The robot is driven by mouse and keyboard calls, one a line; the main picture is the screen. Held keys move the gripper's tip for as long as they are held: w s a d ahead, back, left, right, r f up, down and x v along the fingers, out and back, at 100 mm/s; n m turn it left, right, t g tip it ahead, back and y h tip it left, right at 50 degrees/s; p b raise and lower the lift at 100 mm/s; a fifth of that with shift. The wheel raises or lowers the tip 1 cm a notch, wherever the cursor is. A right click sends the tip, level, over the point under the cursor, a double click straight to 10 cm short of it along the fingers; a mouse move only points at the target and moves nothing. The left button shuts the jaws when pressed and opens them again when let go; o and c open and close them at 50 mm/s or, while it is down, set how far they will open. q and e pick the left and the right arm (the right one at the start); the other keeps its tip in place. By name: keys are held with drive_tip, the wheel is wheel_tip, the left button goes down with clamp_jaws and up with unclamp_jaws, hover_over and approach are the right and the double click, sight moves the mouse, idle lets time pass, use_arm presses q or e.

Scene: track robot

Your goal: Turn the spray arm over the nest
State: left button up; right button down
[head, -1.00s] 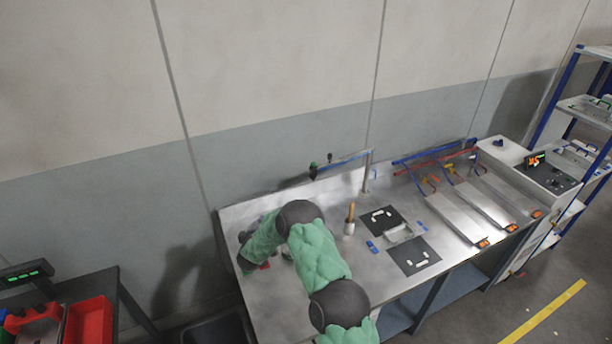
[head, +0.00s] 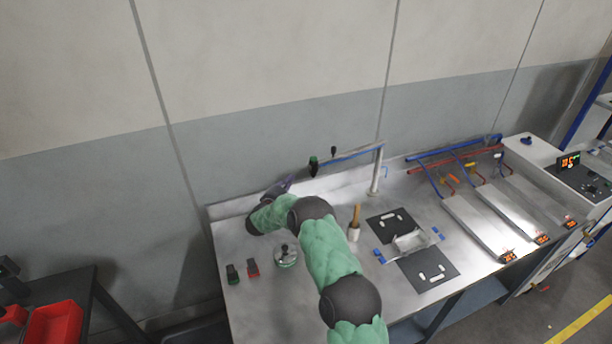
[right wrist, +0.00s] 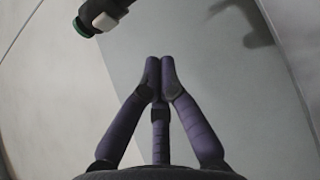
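The spray arm (head: 350,155) is a thin blue and grey bar reaching left from the top of an upright metal post (head: 376,172) at the bench's back. A black and green spray head (head: 313,166) hangs at its left end; it also shows top left in the right wrist view (right wrist: 100,14). The nest seems to be the metal holder (head: 408,243) between two dark plates, right of and in front of the post. My right gripper (head: 287,183) is left of and below the spray head, apart from it. Its purple fingers (right wrist: 160,62) meet at the tips, empty. My left gripper is out of view.
A brush with a wooden handle (head: 356,216) stands between my right arm and the nest. Sloped metal trays (head: 478,228) lie right. The wall (head: 250,140) is close behind.

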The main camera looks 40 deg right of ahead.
drive_tip(key=d, duration=0.7)
drive_tip(key=shift+w+d+r+p, duration=0.2)
drive_tip(key=shift+d+r+p, duration=0.05)
drive_tip(key=shift+d+p, duration=0.15)
idle(0.4)
drive_tip(key=shift+s+a, duration=0.1)
idle(0.3)
